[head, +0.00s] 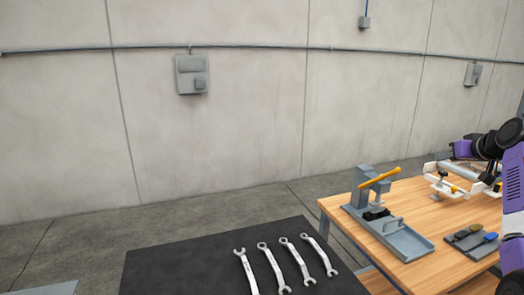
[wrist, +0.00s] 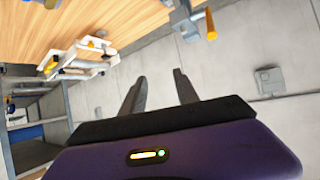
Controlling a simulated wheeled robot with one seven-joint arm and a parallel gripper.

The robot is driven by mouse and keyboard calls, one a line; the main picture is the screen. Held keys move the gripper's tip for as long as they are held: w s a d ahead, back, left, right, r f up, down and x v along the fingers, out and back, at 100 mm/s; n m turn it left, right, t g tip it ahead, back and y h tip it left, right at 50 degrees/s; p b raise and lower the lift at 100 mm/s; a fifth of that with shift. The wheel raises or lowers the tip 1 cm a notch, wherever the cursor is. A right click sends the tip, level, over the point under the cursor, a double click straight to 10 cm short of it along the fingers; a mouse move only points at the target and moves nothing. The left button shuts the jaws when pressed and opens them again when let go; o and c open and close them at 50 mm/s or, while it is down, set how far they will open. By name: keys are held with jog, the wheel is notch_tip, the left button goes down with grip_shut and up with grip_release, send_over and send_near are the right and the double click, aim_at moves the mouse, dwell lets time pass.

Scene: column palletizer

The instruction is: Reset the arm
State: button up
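My gripper (wrist: 160,85) shows in the wrist view as two dark fingers spread apart, with nothing between them. Its purple housing fills the bottom of that view. In the head view, part of my purple and black arm shows at the right edge, over the right side of the wooden table (head: 440,198). The fingers are not visible in the head view. The wrist view is tilted, with the table (wrist: 60,25) at the upper left and the wall behind the fingers.
A black surface (head: 190,265) holds several silver wrenches (head: 275,266). Bare floor lies between the black surface and the concrete wall (head: 240,120).

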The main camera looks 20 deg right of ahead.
jog(key=a+f+m+t+h, duration=0.2)
jog(key=a+f+t+h, duration=0.15)
jog(key=a+f, duration=0.6)
jog(key=s+a+f+n+t, duration=0.1)
jog(key=s+a+f, duration=0.45)
jog(key=a, duration=0.35)
jog(key=s+a+f+t, duration=0.1)
jog(key=s+a+f, duration=0.45)
jog(key=a, duration=0.25)
jog(key=s+a+f+n+y, duration=0.2)
jog(key=s+a+n+y, duration=0.1)
jog(key=s+a, duration=1.1)
jog(key=s+a+f+n+g+y, duration=0.1)
jog(key=s+a+y, duration=0.4)
jog(key=s+a, duration=1)
jog(key=s+f+n, duration=0.1)
jog(key=s, duration=0.6)
jog(key=shift+s+n, duration=0.2)
jog(key=shift+n, duration=0.2)
jog(key=shift+g, duration=0.25)
jog(key=shift+c, duration=0.4)
